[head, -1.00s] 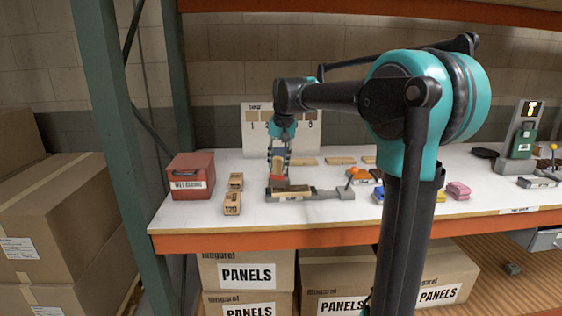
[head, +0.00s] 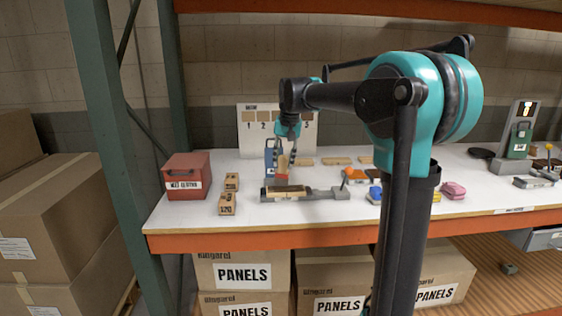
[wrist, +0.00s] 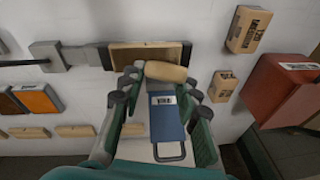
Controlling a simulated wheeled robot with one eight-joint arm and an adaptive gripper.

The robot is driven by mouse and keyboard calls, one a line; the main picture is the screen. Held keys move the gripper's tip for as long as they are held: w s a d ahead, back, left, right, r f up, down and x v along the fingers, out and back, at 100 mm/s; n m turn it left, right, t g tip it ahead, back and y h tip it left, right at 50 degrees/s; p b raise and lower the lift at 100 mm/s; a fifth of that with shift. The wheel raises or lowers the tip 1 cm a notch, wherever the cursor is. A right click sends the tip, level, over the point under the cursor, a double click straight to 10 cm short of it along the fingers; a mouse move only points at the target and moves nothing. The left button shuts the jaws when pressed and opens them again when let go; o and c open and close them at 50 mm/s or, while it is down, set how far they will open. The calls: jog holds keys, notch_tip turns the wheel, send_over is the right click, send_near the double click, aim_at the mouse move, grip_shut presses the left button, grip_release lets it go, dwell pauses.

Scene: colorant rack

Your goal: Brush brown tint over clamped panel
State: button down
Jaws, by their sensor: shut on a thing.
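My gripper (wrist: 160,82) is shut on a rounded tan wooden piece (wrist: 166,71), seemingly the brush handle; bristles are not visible. In the head view the held piece (head: 283,165) is small between the fingers of my gripper (head: 284,158), behind the clamped panel. The panel (wrist: 148,55) is a tan board with darker edges, lying in a grey clamp (wrist: 48,56); it also shows in the head view (head: 283,193). The tan piece is beside the panel's near edge in the wrist view; contact cannot be told. Whether tint covers the panel is unclear.
A blue container (wrist: 167,118) stands close to the fingers. Sanding blocks (head: 229,203) and a red box (head: 187,177) are at left. Orange (wrist: 38,98) and brown (wrist: 8,103) items, loose wood pieces (wrist: 75,131) and a numbered board (head: 250,122) are nearby.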

jog(key=shift+d, duration=0.4)
jog(key=shift+d+r, duration=0.15)
jog(key=shift+r, duration=0.1)
jog(key=shift+v, duration=0.9)
jog(key=shift+w+r, duration=0.15)
jog(key=shift+r, duration=2.75)
jog(key=shift+a, duration=0.3)
jog(key=s+a+r, duration=0.2)
jog(key=a+r, duration=0.2)
jog(key=a, duration=0.2)
jog(key=shift+s+a+f, duration=0.1)
jog(key=shift+s+f, duration=0.05)
jog(key=shift+f, duration=1.1)
jog(key=shift+s+a+f, duration=0.15)
jog(key=shift+s+f, duration=0.05)
jog(key=shift+f, duration=1.05)
